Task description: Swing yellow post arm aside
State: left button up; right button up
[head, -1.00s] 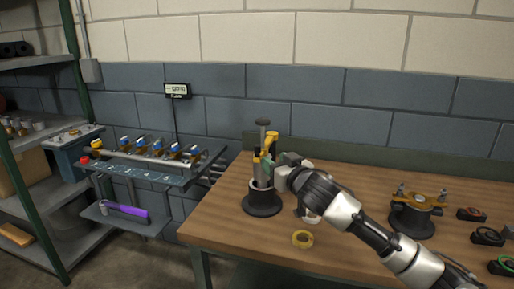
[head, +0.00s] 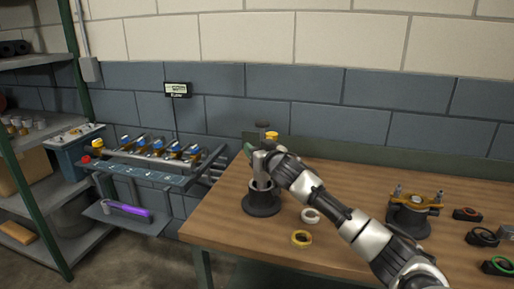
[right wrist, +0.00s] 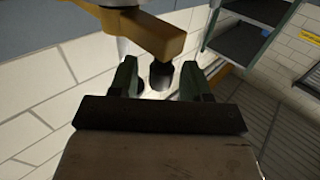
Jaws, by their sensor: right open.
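A post on a round dark base (head: 262,205) stands near the left end of the wooden table. Its dark top (head: 262,125) rises above my gripper. Part of the yellow post arm (head: 272,137) shows beside the top; the rest is hidden behind my right gripper (head: 252,153). In the right wrist view the yellow arm (right wrist: 158,37) crosses above my fingertips (right wrist: 158,82), and a dark cylindrical piece (right wrist: 161,74) shows between the open green fingers. I cannot tell whether a finger touches the arm. My left gripper is not in view.
A dark fixture with a yellow top (head: 412,207) and several small dark parts are farther right. A rack with blue-and-yellow parts (head: 160,150) stands left, beyond a gap.

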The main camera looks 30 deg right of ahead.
grip_shut()
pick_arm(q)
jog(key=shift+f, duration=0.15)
pick_arm(e)
jog(key=shift+a+f, duration=0.1)
jog(key=shift+a, duration=0.05)
